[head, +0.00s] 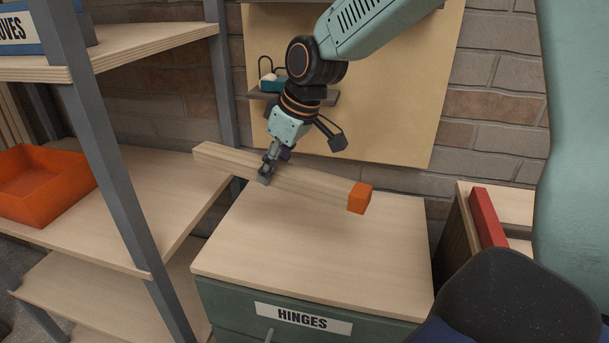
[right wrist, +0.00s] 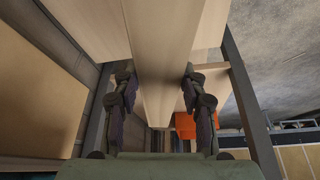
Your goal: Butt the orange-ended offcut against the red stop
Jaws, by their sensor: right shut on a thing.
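The offcut (head: 315,187) is a long pale wooden bar with an orange end (head: 359,197) pointing right. My right gripper (head: 266,172) is shut on it left of its middle and holds it above the drawer cabinet top, its plain left end reaching toward the shelf. In the right wrist view the offcut (right wrist: 160,60) runs between the two fingers; its orange end is not clearly seen there. The red stop (head: 488,218) is a red bar on a wooden bench at the right, well apart from the orange end. My left gripper is not in view.
The green drawer cabinet (head: 230,312), labelled HINGES, has a clear top. A shelf rack (head: 110,120) with grey posts stands left, holding an orange bin (head: 40,185). Behind is a wooden wall panel (head: 400,120) with a small ledge.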

